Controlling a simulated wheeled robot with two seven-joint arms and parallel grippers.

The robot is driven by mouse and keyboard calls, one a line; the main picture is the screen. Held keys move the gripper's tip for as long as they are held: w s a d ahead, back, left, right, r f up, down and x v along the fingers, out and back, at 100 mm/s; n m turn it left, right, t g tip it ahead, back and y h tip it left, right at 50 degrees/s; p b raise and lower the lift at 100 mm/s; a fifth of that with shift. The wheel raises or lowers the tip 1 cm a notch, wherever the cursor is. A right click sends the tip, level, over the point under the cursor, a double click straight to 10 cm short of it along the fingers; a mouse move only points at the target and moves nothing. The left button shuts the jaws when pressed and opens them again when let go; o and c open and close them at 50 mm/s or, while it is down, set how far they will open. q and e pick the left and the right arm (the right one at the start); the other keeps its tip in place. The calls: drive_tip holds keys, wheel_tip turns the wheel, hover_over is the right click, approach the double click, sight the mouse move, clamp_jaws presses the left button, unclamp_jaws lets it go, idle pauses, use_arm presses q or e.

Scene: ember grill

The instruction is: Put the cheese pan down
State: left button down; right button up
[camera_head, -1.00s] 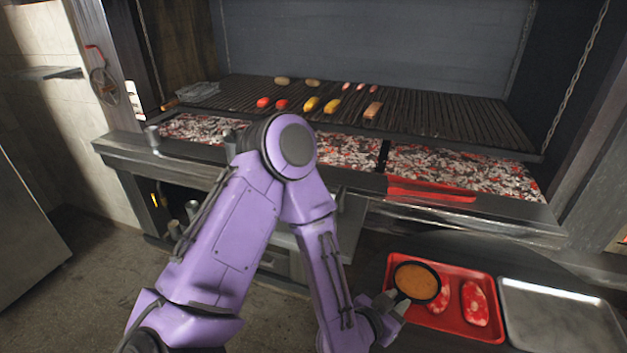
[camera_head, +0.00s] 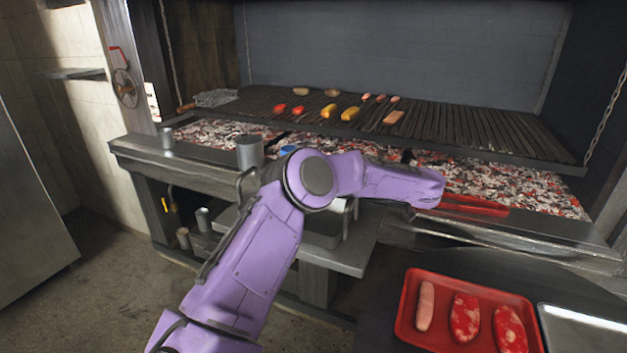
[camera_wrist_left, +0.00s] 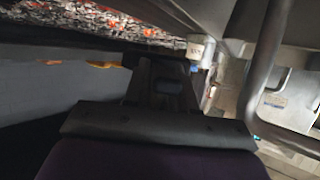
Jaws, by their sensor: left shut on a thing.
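My left arm comes in from the left in the head view, and its purple forearm reaches right along the grill's front edge. My left gripper (camera_wrist_left: 165,82) shows as a dark shape in the wrist view. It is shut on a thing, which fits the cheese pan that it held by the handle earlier. The pan itself cannot be made out in either view now. My left gripper is hidden behind my forearm in the head view. My right gripper is not in view.
A red tray (camera_head: 404,325) holds a sausage (camera_head: 425,305) and two red-and-white meat pieces. An empty-looking metal tray (camera_head: 590,330) is beside it. Several foods lie on the grill grate (camera_head: 480,125) above glowing embers (camera_head: 520,187). A metal cup (camera_head: 249,152) stands on the front ledge.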

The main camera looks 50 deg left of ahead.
sight(363, 210)
use_arm(q)
drive_tip(key=shift+s+a+r+n+g+b, duration=0.2)
drive_tip(key=shift+a+r+n+g+b, duration=0.2)
drive_tip(key=shift+n+g, duration=0.2)
drive_tip(key=shift+s+a+r+n+g+b, duration=0.2)
drive_tip(key=shift+a+r+n+g+b, duration=0.15)
drive_tip(key=shift+n+g+b, duration=0.2)
drive_tip(key=shift+r+n+g, duration=0.25)
drive_tip(key=shift+n+g, duration=0.1)
drive_tip(key=shift+g, duration=0.1)
drive_tip(key=shift+w, duration=0.1)
wheel_tip(363, 210, down, 10)
drive_tip(key=shift+a+r, duration=0.15)
drive_tip(key=shift+r, duration=0.1)
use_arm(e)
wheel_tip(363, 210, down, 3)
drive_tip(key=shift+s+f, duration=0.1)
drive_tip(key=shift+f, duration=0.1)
use_arm(q)
drive_tip(key=c, duration=1.2)
unclamp_jaws()
drive_tip(key=shift+f, duration=0.1)
